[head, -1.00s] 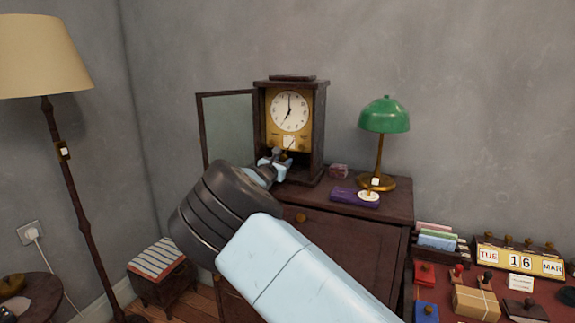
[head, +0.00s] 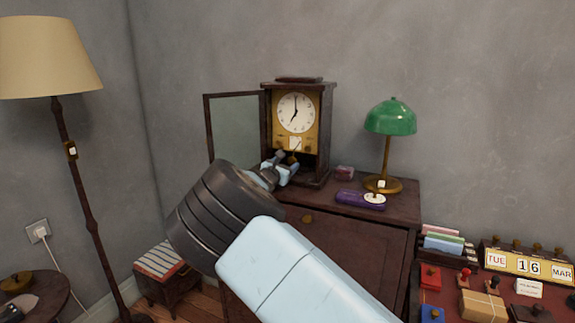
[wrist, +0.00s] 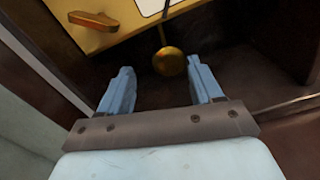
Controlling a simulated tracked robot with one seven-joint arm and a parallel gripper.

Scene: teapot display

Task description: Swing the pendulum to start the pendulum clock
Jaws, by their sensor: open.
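The pendulum clock (head: 323,125) stands on the dark cabinet with its glass door (head: 237,125) swung open to the left. Its white dial (head: 295,113) shows about seven. In the wrist view the brass pendulum bob (wrist: 169,62) hangs on a thin rod inside the dark case. My gripper (head: 286,159) reaches into the lower opening of the clock. In the wrist view its two blue fingers (wrist: 163,82) are apart, with the bob between and just beyond their tips. I cannot tell whether either finger touches it. In the head view the gripper hides the bob.
A green lamp (head: 390,117) and a purple case (head: 352,199) stand on the cabinet top (head: 401,207) to the right, with a small pinkish box (head: 344,172) beside the clock. A brass knob-like piece (wrist: 92,20) sits on the gold plate above the fingers.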

